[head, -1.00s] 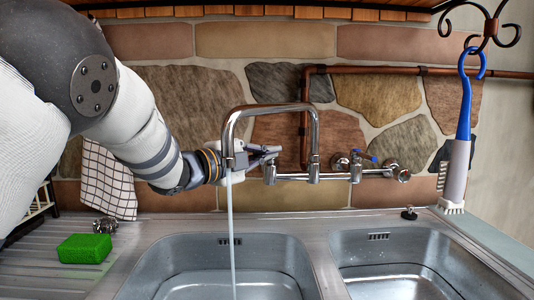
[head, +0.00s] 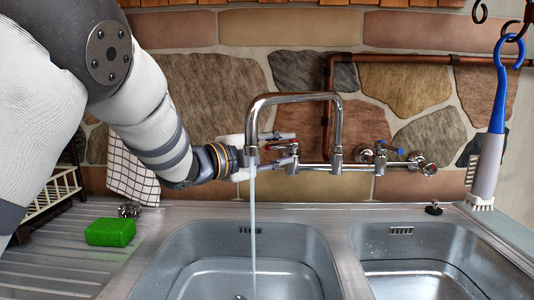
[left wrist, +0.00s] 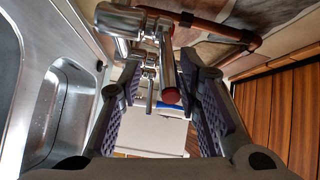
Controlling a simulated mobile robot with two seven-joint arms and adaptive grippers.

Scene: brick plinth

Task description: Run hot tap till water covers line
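A chrome tap (head: 300,97) on the wall has a spout over the left basin (head: 330,262). A water stream (head: 253,215) runs from it into the basin. No fill line can be made out, and the water level is unclear. The hot tap handle (head: 283,148) has red on it; its red cap shows in the left wrist view (left wrist: 167,97). My left gripper (head: 279,148) is open, one finger on each side of the handle; contact is not clear. Its spread fingers also show in the left wrist view (left wrist: 160,92). My right gripper is not in view.
The blue-marked tap handle (head: 388,150) is to the right. A green sponge (head: 110,232) lies on the drainboard at left, near a checked cloth (head: 130,172). A blue-handled brush (head: 492,140) hangs at right. The right basin (head: 425,243) is empty of objects.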

